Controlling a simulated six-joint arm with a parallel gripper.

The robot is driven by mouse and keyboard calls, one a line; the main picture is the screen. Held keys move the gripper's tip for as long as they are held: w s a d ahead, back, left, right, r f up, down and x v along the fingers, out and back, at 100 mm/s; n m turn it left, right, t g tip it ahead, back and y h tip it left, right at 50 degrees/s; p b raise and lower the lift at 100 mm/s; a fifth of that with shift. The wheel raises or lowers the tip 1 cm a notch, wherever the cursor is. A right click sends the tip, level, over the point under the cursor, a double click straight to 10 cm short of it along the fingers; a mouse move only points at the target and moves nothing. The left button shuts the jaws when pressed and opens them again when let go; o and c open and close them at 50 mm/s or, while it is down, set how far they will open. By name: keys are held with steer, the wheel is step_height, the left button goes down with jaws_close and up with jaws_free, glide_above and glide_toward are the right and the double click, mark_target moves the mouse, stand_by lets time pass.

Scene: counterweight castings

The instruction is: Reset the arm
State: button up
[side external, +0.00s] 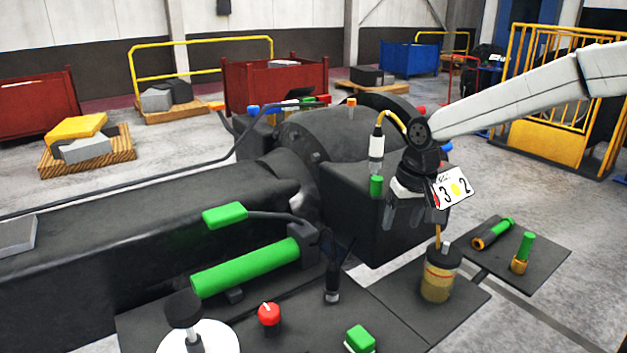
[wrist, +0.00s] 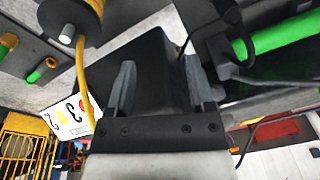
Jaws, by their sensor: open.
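My gripper (side external: 408,212) hangs fingers-down in the side external view, above the floor side of the dark casting block (side external: 345,215) and behind the amber jar (side external: 438,287). It is open. In the wrist view its two grey fingers (wrist: 160,88) stand apart with nothing between them; the dark block shows behind them. A white card (side external: 454,188) with "3", "2" and a yellow dot shows beside the gripper; whether it is fixed to it I cannot tell. The card also shows left of the fingers in the wrist view (wrist: 70,115).
A dark bench plate carries a green cylinder (side external: 245,268), a red knob (side external: 268,314) and a green button (side external: 360,339). Red bins (side external: 275,88) and yellow railings (side external: 545,95) stand farther back.

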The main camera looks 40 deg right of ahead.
steer(key=s+f+n, duration=0.4)
steer(key=s+f, duration=0.6)
steer(key=s, duration=0.2)
steer(key=shift+s+t, duration=0.2)
steer(key=shift+t, duration=0.2)
steer(key=shift+w, duration=0.15)
stand_by(0.3)
step_height(320, 180, up, 21)
steer(key=n+g, duration=0.2)
steer(key=n, duration=0.4)
glide_above(377, 178)
steer(key=shift+s, duration=0.2)
steer(key=shift+w+r+g, duration=0.2)
steer(key=shift+r+g, duration=0.1)
steer(key=shift+r, duration=0.35)
steer(key=shift+f, duration=0.15)
steer(key=shift+f, duration=3.8)
